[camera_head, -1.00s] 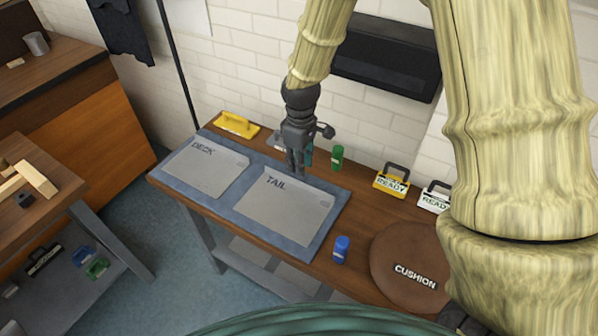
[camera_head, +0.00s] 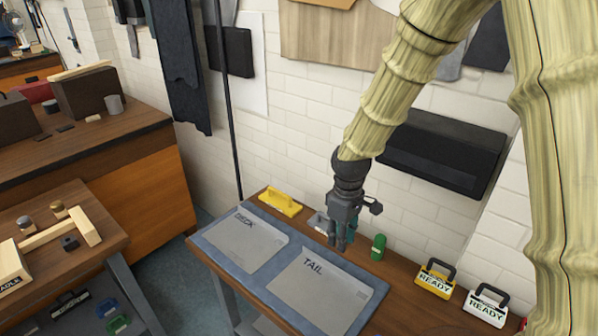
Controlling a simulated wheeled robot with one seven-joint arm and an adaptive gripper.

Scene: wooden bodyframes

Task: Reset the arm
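My gripper (camera_head: 338,241) hangs at the end of my bamboo-like arm, fingers pointing down. It is above the back edge of the workbench, behind the grey TAIL panel (camera_head: 318,293). The fingers show small, and I cannot tell how far apart they are. I see nothing clearly held; a teal thing shows just behind the fingers. A green cylinder (camera_head: 378,247) stands to the right of the gripper, apart from it.
The DECK panel (camera_head: 240,241) lies left of TAIL on a blue mat (camera_head: 215,262). Yellow (camera_head: 435,279) and white (camera_head: 486,305) READY tags stand right. A black wall box (camera_head: 443,153) hangs behind my arm. Another wooden bench (camera_head: 92,257) is at left.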

